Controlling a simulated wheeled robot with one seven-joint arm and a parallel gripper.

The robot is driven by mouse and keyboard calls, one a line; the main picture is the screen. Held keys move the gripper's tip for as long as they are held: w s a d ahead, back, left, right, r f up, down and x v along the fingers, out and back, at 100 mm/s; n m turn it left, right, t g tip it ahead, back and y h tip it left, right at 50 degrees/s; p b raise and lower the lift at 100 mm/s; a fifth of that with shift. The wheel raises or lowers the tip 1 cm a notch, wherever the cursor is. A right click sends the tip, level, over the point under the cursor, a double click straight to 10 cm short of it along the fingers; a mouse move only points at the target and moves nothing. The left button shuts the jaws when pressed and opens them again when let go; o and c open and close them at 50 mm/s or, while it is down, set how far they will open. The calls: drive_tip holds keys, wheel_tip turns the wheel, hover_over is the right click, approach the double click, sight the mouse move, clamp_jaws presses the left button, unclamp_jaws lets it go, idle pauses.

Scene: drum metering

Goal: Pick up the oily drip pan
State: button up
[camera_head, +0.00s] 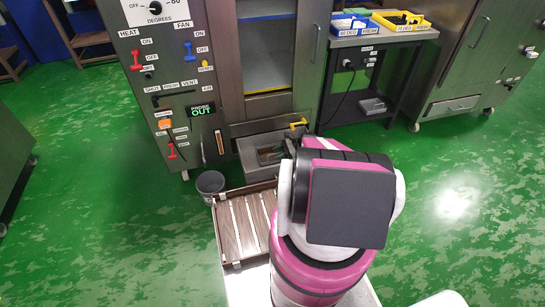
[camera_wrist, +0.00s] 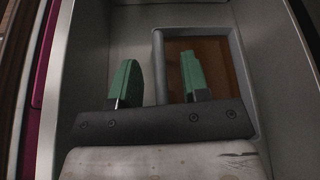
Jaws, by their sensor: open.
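The oily drip pan (camera_wrist: 246,85) is a grey-rimmed tray with brown oil inside, in the wrist view. It sits in the right part of an open grey drawer (camera_wrist: 84,90). In the head view the pan (camera_head: 268,155) shows in the pulled-out drawer (camera_head: 247,158) at the foot of the steel cabinet. My gripper (camera_wrist: 158,62) is open, with green fingers. Its left finger appears outside the pan's left wall and its right finger over the oil. I cannot tell their height against the rim. In the head view my arm hides most of the gripper.
A slatted wooden tray (camera_head: 240,226) lies near my arm, left of it. A dark bucket (camera_head: 210,184) stands on the floor beside the cabinet (camera_head: 165,75). A yellow handle (camera_head: 299,124) is above the drawer. A side table (camera_head: 385,38) holds blue and yellow bins. Green floor is open at right.

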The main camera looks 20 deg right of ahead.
drive_tip(key=shift+a+f, duration=0.15)
drive_tip(key=shift+a, duration=0.15)
clamp_jaws()
idle(1.2)
